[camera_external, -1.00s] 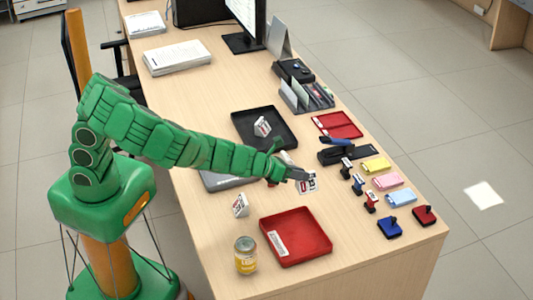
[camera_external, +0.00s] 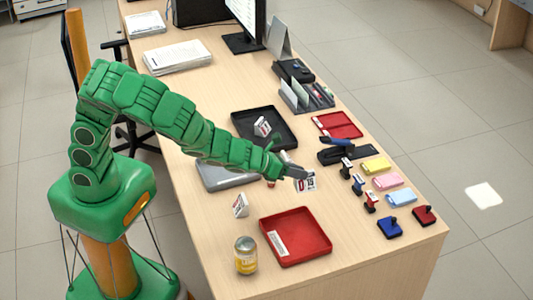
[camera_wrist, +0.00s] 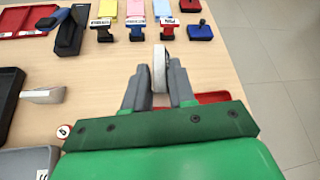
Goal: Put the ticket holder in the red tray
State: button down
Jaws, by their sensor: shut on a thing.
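My gripper (camera_external: 292,172) is shut on a white ticket holder (camera_external: 305,182) with a dark and red printed face, held above the counter. In the wrist view my gripper (camera_wrist: 160,80) has the ticket holder (camera_wrist: 159,68) edge-on between its fingers. The large red tray (camera_external: 324,251) lies below and nearer the counter's front end, with a white label inside its left part. Part of it shows behind my gripper in the wrist view (camera_wrist: 213,97). Another ticket holder (camera_external: 240,205) stands left of the tray, and one more (camera_external: 262,126) is in the black tray (camera_external: 243,133).
A yellow-labelled can (camera_external: 245,256) stands close to the red tray's left side. Several stamps (camera_external: 358,184), coloured pads (camera_external: 388,181) and a smaller red tray (camera_external: 337,125) lie to the right and behind.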

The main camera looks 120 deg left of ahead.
jog(key=w+d+m+t+h, duration=0.1)
jog(key=w+m+t+h, duration=0.1)
jog(key=w+m+h, duration=0.35)
jog(key=m+h, duration=0.7)
jog(key=h, duration=0.1)
send_over(293, 231)
jog(key=shift+g, duration=0.4)
jog(key=shift+w+f, duration=0.1)
jog(key=shift+f, duration=6.2)
jog(key=shift+f, duration=0.1)
jog(key=c, duration=0.9)
grip_release()
jog(key=shift+c, duration=0.2)
jog(key=v, duration=1.2)
